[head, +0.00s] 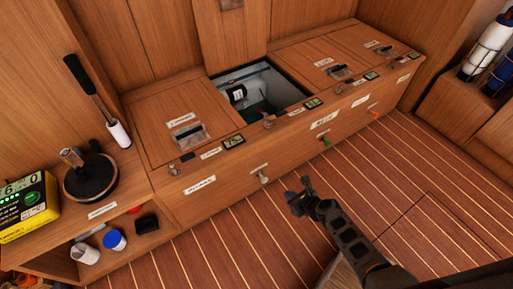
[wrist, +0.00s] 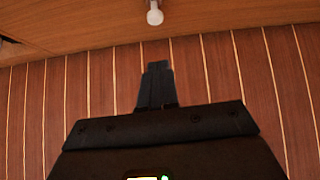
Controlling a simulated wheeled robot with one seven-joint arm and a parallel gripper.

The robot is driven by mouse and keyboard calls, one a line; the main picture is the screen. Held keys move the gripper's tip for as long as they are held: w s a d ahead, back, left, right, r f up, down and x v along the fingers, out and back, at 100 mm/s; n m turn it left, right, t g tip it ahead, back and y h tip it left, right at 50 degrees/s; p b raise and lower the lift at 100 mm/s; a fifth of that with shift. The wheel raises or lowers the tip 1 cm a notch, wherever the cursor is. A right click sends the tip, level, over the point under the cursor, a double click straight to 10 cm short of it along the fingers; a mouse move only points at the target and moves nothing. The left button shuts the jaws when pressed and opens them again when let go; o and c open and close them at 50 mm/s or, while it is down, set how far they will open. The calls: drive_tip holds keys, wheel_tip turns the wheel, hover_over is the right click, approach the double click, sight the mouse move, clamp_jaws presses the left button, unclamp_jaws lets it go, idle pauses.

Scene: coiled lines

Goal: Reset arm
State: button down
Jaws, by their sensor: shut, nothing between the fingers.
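My gripper (head: 306,183) is at the end of my black arm, which reaches in from the lower right in the head view. It is over the striped wooden floor, in front of the locker bench and apart from it. In the wrist view my gripper (wrist: 156,65) has its fingers together, with nothing between them. A pale round knob (wrist: 155,16) on the bench front shows just beyond the fingertips in the wrist view, apart from them.
The wooden bench (head: 215,190) has an open compartment (head: 262,85) and several closed lids with latches. Green (head: 325,142) and orange (head: 374,114) knobs stick out of its front. A yellow device (head: 28,205) sits at left. The floor (head: 420,190) is clear.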

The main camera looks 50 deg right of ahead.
drive_tip(key=s+a+r+n, duration=0.7)
drive_tip(key=s+n, duration=0.3)
drive_tip(key=n, duration=0.2)
drive_tip(key=s+a+r+n+t, duration=0.1)
drive_tip(key=s+a+r+n, duration=0.2)
drive_tip(key=r+n, duration=0.35)
drive_tip(key=s+a+r+n+t, duration=0.1)
drive_tip(key=s+a+r+n, duration=0.25)
drive_tip(key=r+n, duration=0.3)
drive_tip(key=s+a+r+n+t+p, duration=0.1)
drive_tip(key=r+n+p, duration=0.3)
drive_tip(key=r, duration=1)
drive_tip(key=s+a+r+n+t+y+p, duration=0.1)
drive_tip(key=a+r+n+p, duration=0.2)
drive_tip(key=r+p, duration=0.6)
drive_tip(key=s+a+r+n+t+y+p, duration=0.1)
drive_tip(key=r+n+p, duration=0.5)
drive_tip(key=r, duration=1.5)
drive_tip(key=shift+s+a+n+p, duration=0.3)
drive_tip(key=shift+s+a+p, duration=0.15)
drive_tip(key=shift+a+p, duration=0.25)
